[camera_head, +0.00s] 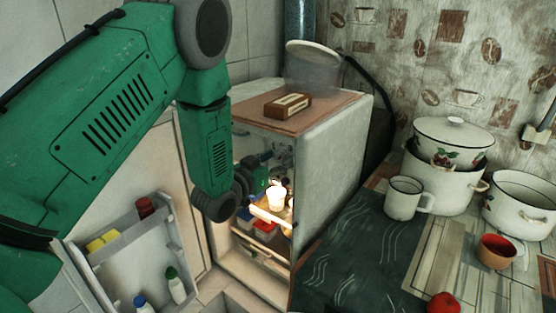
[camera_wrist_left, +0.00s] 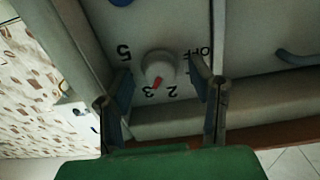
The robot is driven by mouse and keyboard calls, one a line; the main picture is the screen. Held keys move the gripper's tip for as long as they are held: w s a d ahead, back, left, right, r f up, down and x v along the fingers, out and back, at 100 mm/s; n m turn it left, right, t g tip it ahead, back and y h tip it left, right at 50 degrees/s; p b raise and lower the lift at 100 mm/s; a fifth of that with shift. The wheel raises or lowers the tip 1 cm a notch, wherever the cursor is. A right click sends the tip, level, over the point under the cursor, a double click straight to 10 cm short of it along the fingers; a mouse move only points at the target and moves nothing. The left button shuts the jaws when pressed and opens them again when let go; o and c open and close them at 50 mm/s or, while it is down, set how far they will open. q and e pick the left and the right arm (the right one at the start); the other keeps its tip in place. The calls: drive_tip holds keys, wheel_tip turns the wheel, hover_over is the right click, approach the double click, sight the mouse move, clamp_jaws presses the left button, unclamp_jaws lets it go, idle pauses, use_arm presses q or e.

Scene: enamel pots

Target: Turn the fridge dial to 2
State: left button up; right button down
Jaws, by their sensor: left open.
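The fridge dial (camera_wrist_left: 160,66) is a round pale knob with a red pointer in the left wrist view. The pointer's tip is near the 3, with the 2 just to its right; the 5 is at left and OFF at right. My left gripper (camera_wrist_left: 163,78) is open, with one finger on each side of the dial; I cannot tell whether they touch it. In the head view my left arm reaches into the open fridge (camera_head: 335,160), and its gripper is small and partly hidden there. The dial is not clear in the head view. My right gripper is not in view.
The fridge door (camera_head: 140,250) stands open at left, with bottles on its shelves. A white cup (camera_head: 276,196) stands inside the fridge. A brown box (camera_head: 288,105) is on top. The counter at right holds enamel pots (camera_head: 445,185), a mug (camera_head: 402,198) and a red-orange cup (camera_head: 496,251).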

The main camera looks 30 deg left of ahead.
use_arm(q)
drive_tip(key=shift+a+f, duration=0.1)
drive_tip(key=shift+a, duration=0.1)
drive_tip(key=shift+c, duration=1.3)
drive_tip(key=shift+d, duration=0.1)
drive_tip(key=c, duration=0.9)
drive_tip(key=shift+o, duration=0.2)
drive_tip(key=shift+d, duration=0.1)
drive_tip(key=shift+n, duration=0.7)
drive_tip(key=shift+a+r+n+p, duration=0.2)
drive_tip(key=shift+n+p, duration=0.2)
drive_tip(key=shift+n, duration=0.8)
drive_tip(key=shift+w+n, duration=0.1)
drive_tip(key=shift+n, duration=2.4)
drive_tip(key=shift+a, duration=0.1)
